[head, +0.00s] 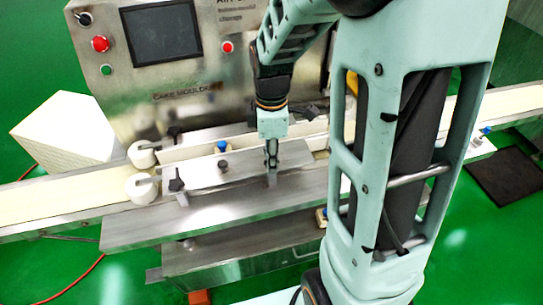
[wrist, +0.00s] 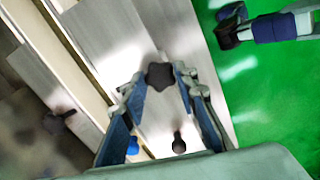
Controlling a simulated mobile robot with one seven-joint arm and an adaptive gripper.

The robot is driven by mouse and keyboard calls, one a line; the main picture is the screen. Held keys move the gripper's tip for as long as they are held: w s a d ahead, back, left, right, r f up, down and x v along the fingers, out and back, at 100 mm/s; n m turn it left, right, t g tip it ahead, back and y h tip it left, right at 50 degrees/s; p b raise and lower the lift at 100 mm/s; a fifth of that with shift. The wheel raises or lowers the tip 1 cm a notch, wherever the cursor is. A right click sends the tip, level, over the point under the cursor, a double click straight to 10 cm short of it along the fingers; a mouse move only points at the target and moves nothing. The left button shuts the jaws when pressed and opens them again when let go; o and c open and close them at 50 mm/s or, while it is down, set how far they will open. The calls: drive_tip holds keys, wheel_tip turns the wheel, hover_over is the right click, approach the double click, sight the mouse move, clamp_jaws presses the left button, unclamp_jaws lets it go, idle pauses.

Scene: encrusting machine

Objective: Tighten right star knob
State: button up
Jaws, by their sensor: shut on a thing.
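The right star knob (wrist: 159,75) is dark and lobed. In the wrist view it sits between the tips of my gripper (wrist: 160,84), whose two fingers touch it from both sides. In the head view my gripper (head: 271,167) points down at the front rail of the machine's conveyor, and the knob is hidden there by the fingers. Another black star knob (head: 176,185) stands to the left on the front rail; a dark knob (wrist: 57,120) also shows at the left of the wrist view.
The conveyor belt (head: 65,208) runs across, with white rollers (head: 141,188) at its left. A metal plate (head: 140,230) lies in front. The control panel with its dark screen (head: 160,35) stands behind. A small dark knob (wrist: 178,143) is close to my fingers. Green floor lies beyond.

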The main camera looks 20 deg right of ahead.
drive_tip(key=m, duration=0.8)
drive_tip(key=shift+m, duration=0.3)
drive_tip(key=m, duration=0.3)
drive_tip(key=shift+p, duration=0.35)
drive_tip(key=m, duration=0.5)
drive_tip(key=m+p, duration=0.1)
drive_tip(key=m, duration=0.2)
drive_tip(key=shift+r+m, duration=0.1)
drive_tip(key=shift+m, duration=0.2)
drive_tip(key=m+p, duration=0.1)
drive_tip(key=m, duration=0.2)
drive_tip(key=shift+m, duration=0.4)
drive_tip(key=m+p, duration=0.1)
drive_tip(key=m, duration=0.3)
drive_tip(key=shift+p, duration=0.35)
drive_tip(key=shift+m+p, duration=0.65)
drive_tip(key=shift+m, duration=0.95)
